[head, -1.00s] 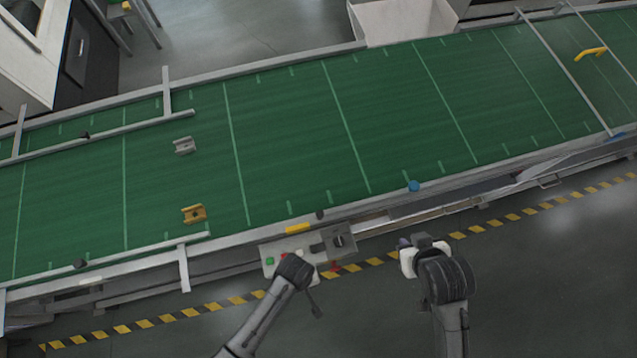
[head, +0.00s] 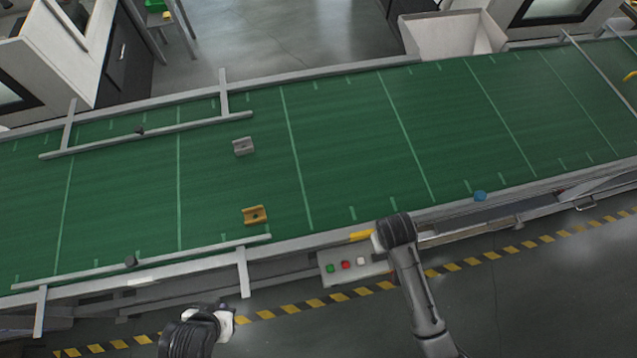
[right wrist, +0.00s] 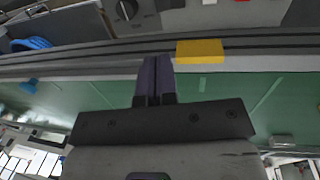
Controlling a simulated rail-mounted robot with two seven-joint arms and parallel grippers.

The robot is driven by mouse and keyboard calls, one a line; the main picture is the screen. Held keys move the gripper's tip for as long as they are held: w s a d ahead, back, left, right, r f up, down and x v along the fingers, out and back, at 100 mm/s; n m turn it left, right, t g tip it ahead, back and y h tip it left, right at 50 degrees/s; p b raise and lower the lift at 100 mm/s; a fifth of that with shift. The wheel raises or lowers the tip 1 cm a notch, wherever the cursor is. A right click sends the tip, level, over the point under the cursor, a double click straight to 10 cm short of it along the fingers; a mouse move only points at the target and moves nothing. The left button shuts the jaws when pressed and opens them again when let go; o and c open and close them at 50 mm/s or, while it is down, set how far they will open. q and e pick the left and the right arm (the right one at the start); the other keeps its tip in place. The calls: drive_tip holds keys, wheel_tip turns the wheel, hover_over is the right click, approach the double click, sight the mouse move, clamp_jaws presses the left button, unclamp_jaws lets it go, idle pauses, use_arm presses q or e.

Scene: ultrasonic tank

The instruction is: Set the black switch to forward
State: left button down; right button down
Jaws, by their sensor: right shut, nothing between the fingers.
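The black switch (right wrist: 127,9) is a round knob on a grey panel at the top of the right wrist view, partly cut off by the frame edge. Its pointed setting is too small to read. In the head view my right arm hides it. My right gripper (right wrist: 155,62) is shut and empty, its dark fingers together below and slightly right of the knob, apart from it in the picture. The control box (head: 328,257) shows green, red and white buttons beside my right arm. My left gripper (head: 227,322) is at the lower left of the head view; its jaws cannot be made out.
A green conveyor belt (head: 340,150) runs behind the box, with a metal edge rail. A yellow block (right wrist: 199,50) sits on that rail, right of my fingers. A grey part (head: 243,146) and a golden part (head: 255,215) lie on the belt. A blue knob (head: 480,196) is farther right.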

sight(379, 257)
use_arm(q)
drive_tip(key=shift+a+m, duration=0.1)
drive_tip(key=shift+m, duration=0.4)
use_arm(e)
drive_tip(key=shift+a, duration=0.15)
drive_tip(key=f, duration=0.4)
drive_tip(key=d+f, duration=0.1)
drive_tip(key=f, duration=0.9)
drive_tip(key=shift+w+d, duration=0.1)
drive_tip(key=shift+d, duration=0.3)
